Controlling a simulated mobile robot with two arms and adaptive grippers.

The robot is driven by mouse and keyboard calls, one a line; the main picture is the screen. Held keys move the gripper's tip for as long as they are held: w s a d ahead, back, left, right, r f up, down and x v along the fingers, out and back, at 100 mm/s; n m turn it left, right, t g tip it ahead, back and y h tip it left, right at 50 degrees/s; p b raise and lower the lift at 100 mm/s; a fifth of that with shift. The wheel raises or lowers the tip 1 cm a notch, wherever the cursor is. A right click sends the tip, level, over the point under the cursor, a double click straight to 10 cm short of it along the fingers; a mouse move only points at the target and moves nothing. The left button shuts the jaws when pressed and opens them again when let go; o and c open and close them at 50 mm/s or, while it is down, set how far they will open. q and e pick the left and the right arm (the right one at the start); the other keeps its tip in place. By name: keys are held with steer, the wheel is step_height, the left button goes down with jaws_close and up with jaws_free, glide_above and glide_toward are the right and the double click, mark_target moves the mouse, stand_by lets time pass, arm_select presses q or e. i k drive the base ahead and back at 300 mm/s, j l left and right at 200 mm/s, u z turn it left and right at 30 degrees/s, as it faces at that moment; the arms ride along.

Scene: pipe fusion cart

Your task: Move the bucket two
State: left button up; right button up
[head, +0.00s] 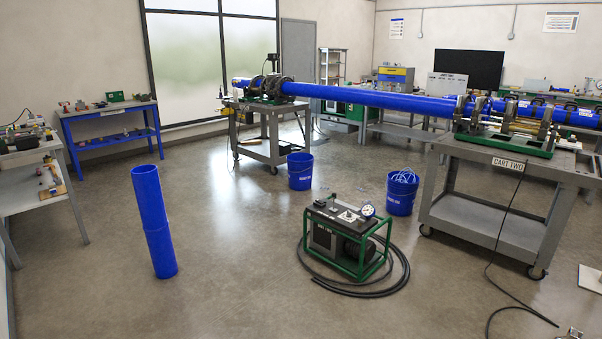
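Two blue buckets stand upright on the floor. One bucket (300,171) is near the middle, just right of the far cart's legs, with a small white label too small to read. The other bucket (402,192) is further right, beside the near cart, with pale coiled material showing at its top and a small label. I cannot tell from the labels which is bucket two. A small grey metal part at the bottom right edge looks like the tip of my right gripper (572,334), mostly cut off. My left gripper is not in view. Neither bucket is touched.
A green-framed pump unit (346,236) with black hoses lies in front of the buckets. An upright blue pipe (154,222) stands at left. Cart two (495,220) is at right, with a cable on the floor. A long blue pipe (370,97) spans both carts. Floor at centre-left is clear.

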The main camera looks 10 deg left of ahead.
mark_target(300, 164)
steer(key=z, duration=0.3)
steer(key=i+u, duration=0.1)
steer(key=i, duration=0.35)
steer(key=i+l+u, duration=0.1)
steer(key=i, duration=0.35)
steer(key=i+j+u, duration=0.15)
steer(key=i+u, duration=0.25)
steer(key=i+j+u, duration=0.1)
steer(key=i+u, duration=0.55)
steer(key=u, duration=0.15)
steer(key=i+l+u, duration=0.25)
steer(key=u, duration=0.15)
steer(key=i+j+z, duration=0.1)
steer(key=i, duration=0.65)
steer(key=i+j+z, duration=0.15)
steer(key=i, duration=0.55)
steer(key=i+l+z, duration=0.25)
steer(key=i, duration=0.6)
steer(key=i+z, duration=0.25)
steer(key=i, duration=0.6)
steer(key=i+j+z, duration=0.15)
steer(key=i+z, duration=0.15)
steer(key=i, duration=0.55)
steer(key=i+l+z, duration=0.1)
steer(key=i+z, duration=0.35)
steer(key=i+j+z, duration=0.15)
steer(key=i+z, duration=0.25)
steer(key=i, duration=0.15)
steer(key=i+j+z, duration=0.2)
steer(key=i+z, duration=0.25)
